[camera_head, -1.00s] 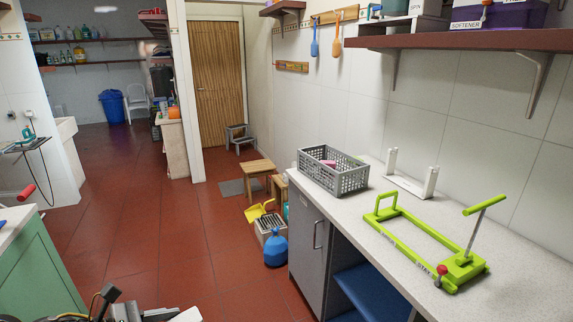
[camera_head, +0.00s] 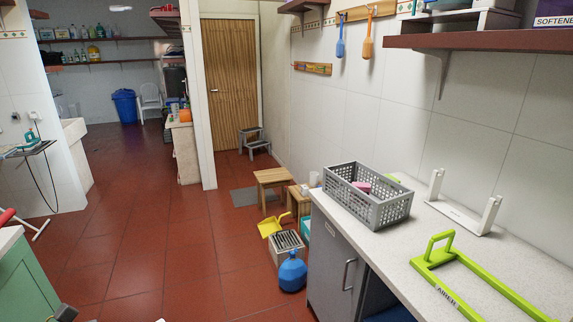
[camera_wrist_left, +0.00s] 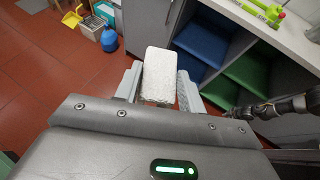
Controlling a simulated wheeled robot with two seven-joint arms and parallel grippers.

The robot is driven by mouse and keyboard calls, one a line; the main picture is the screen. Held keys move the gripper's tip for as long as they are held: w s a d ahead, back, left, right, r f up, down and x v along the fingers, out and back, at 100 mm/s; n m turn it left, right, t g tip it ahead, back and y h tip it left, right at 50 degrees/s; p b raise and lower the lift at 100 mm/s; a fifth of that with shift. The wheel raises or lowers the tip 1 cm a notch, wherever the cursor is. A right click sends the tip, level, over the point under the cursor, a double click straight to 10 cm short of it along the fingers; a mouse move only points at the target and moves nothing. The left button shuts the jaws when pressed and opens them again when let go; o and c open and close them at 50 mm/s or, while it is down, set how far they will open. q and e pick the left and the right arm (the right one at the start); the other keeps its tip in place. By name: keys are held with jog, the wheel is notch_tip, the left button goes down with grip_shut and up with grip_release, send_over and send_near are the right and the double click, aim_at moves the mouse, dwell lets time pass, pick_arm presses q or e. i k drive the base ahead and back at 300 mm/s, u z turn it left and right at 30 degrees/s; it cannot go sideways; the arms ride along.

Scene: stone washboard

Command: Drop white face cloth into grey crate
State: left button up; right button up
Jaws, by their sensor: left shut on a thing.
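The white face cloth (camera_wrist_left: 159,75) is a folded, textured white block. My left gripper (camera_wrist_left: 158,92) is shut on it, with a finger on either side, and holds it up in the air above the floor and before the counter. The grey crate (camera_head: 379,213) is an open lattice basket on the counter at the right in the head view; a pink thing (camera_head: 361,187) shows inside it. The crate is not in the left wrist view. A dark arm of mine (camera_wrist_left: 290,106) comes in from the right in the wrist view; its jaws cannot be made out.
A green frame (camera_head: 470,280) and a white stand (camera_head: 462,217) share the counter (camera_head: 405,250) with the crate. A shelf (camera_head: 500,41) juts out above. A blue jug (camera_head: 292,271), a yellow dustpan (camera_head: 270,227) and a wooden stool (camera_head: 273,177) stand on the floor. Open red floor lies left.

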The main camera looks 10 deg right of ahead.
aim_at(361, 184)
jog(key=z, duration=0.45)
jog(key=i, duration=0.7)
jog(key=z, duration=0.75)
